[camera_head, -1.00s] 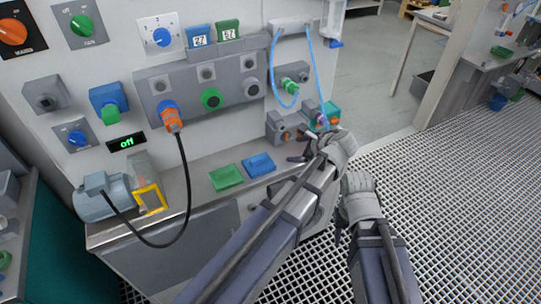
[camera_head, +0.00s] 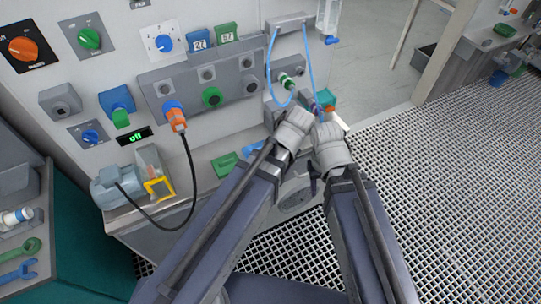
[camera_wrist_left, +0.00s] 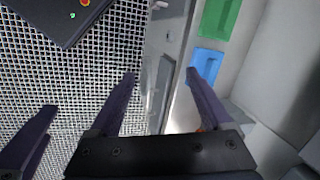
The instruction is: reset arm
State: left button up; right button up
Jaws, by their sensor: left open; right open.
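My right gripper (camera_head: 314,178) shows in the head view in front of the bench's right end, its dark fingers partly hidden by its wrist. My left gripper (camera_wrist_left: 160,74) is open in the left wrist view, with nothing between its two fingers. In the head view its wrist covers its fingers, left of the right wrist. A blue tray (camera_wrist_left: 206,68) lies behind the left gripper's right fingertip, with a green tray (camera_wrist_left: 218,18) beyond it. Another dark finger (camera_wrist_left: 30,140) shows at the lower left of the wrist view.
The panel carries knobs, plugs and an "off" display (camera_head: 135,136). A motor (camera_head: 117,187) with a black cable stands on the bench. A blue tube (camera_head: 270,68) loops just beyond my wrists. Grated floor (camera_head: 440,190) lies open on the right.

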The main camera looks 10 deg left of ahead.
pick_arm(q)
jog(key=shift+s+r+n, duration=0.15)
jog(key=shift+s+n, duration=0.15)
jog(key=shift+s, duration=0.05)
pick_arm(e)
jog(key=shift+w+a+r, duration=0.1)
jog(key=shift+a+r, duration=0.05)
jog(key=shift+r, duration=0.1)
pick_arm(q)
jog(key=s+n, duration=0.1)
jog(key=s+d+n+g+h, duration=0.1)
jog(key=s, duration=0.1)
jog(key=s+d+n, duration=0.1)
jog(key=s, duration=0.1)
jog(key=shift+d+f+h, duration=0.15)
jog(key=shift+f+h, duration=0.15)
jog(key=shift+h, duration=0.1)
dwell(1.3)
